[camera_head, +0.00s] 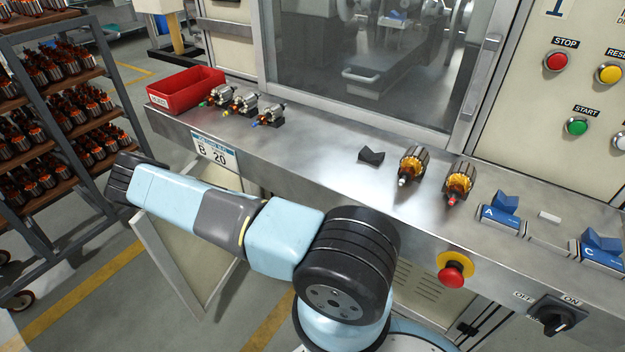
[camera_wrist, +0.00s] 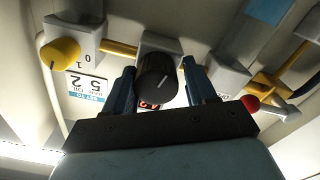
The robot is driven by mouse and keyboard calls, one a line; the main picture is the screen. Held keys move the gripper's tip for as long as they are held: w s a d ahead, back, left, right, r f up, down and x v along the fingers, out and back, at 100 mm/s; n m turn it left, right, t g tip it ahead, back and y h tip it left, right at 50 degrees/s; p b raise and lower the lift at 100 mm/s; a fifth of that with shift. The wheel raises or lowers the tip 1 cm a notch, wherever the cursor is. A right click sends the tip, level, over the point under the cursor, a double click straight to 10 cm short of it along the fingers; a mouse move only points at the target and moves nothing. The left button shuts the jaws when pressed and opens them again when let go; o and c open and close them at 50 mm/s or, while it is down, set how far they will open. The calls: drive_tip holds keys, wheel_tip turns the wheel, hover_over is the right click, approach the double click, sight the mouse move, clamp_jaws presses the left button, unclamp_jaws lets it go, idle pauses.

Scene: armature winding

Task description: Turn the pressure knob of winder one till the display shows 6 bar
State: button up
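In the wrist view a black round knob (camera_wrist: 157,80) with a white pointer line sits on a grey block, between the two blue fingers of my gripper (camera_wrist: 159,66). The fingers are apart, one on each side of the knob, with a narrow gap showing on both sides. A small display with red digits (camera_wrist: 150,106) shows just below the knob, partly hidden by it and my gripper; I cannot read its value. A white and blue label (camera_wrist: 87,88) appears upside down at its left. In the head view my gripper and the knob are out of sight.
In the wrist view a yellow knob (camera_wrist: 60,53) marked 0 and 1 is on the left, and a red knob (camera_wrist: 250,103) is on the right. In the head view the steel bench (camera_head: 310,150) holds a red bin (camera_head: 186,90) and several armatures. A rack (camera_head: 60,130) stands left.

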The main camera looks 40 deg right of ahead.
drive_tip(key=o, duration=0.4)
drive_tip(key=shift+w+a+f, duration=0.1)
drive_tip(key=shift+f, duration=0.05)
drive_tip(key=v, duration=1.3)
drive_tip(key=shift+a, duration=0.4)
